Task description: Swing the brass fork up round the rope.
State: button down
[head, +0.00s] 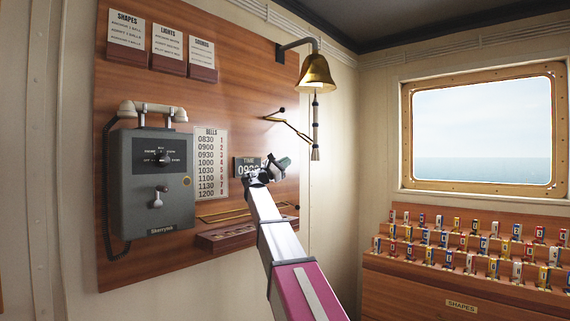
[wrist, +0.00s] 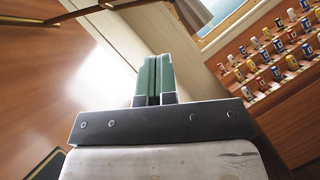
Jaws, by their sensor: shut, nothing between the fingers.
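The brass fork (head: 292,129) is a thin brass piece with dark ends, mounted on the wooden panel. It slants down and right, its lower end close to the rope; I cannot tell whether it touches or goes round it. The rope (head: 316,125) hangs straight down from the brass bell (head: 317,73) and ends in a grey tassel. My gripper (head: 281,163) is shut and empty, with green fingers, below the fork and left of the rope's end. In the wrist view its fingers (wrist: 154,78) are together; a brass bar, probably the fork (wrist: 85,12), crosses the top left.
A grey telephone (head: 150,180) hangs at the panel's left. The bell times card (head: 210,163) and a time sign (head: 243,167) are beside my gripper.

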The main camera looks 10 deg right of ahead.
aim_at(315, 133)
jog(key=d+r, duration=0.6)
jog(key=d, duration=0.1)
jog(key=shift+w+d+r, duration=0.15)
jog(key=shift+w+d, duration=0.05)
jog(key=shift+d, duration=0.15)
jog(key=r, duration=0.1)
jog(key=s+d+r+n+t, duration=0.1)
jog(key=s+r+n, duration=0.1)
jog(key=r, duration=0.1)
jog(key=shift+s+d+r+t, duration=0.1)
jog(key=shift+d+t, duration=0.15)
jog(key=shift+t, duration=0.15)
